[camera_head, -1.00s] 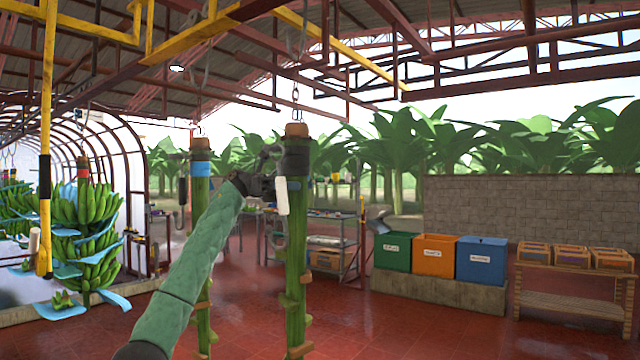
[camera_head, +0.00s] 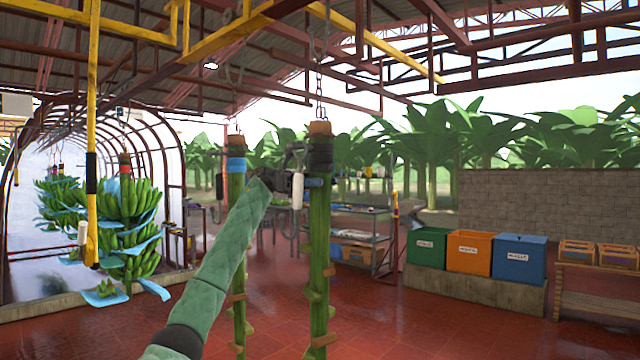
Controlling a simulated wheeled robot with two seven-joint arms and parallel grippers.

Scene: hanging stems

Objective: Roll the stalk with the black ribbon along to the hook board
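The stalk with the black ribbon (camera_head: 319,235) hangs upright from a chain near the middle of the view, with its black ribbon (camera_head: 320,153) just below the brown top end. It is bare of bananas, with several cut stubs along it. My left arm comes up from the bottom, and my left gripper (camera_head: 305,181) is at the stalk, at and just below the ribbon's height. Whether its fingers are closed around the stalk is too small and dark to tell. I cannot pick out a hook board. My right gripper is out of view.
A stalk with a blue ribbon (camera_head: 236,165) hangs just left. Banana bunches (camera_head: 130,215) hang further left, behind a yellow post (camera_head: 92,130). A metal shelf (camera_head: 360,235), bins (camera_head: 470,252) and a crate bench (camera_head: 600,290) stand behind and right. Red floor lies open between.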

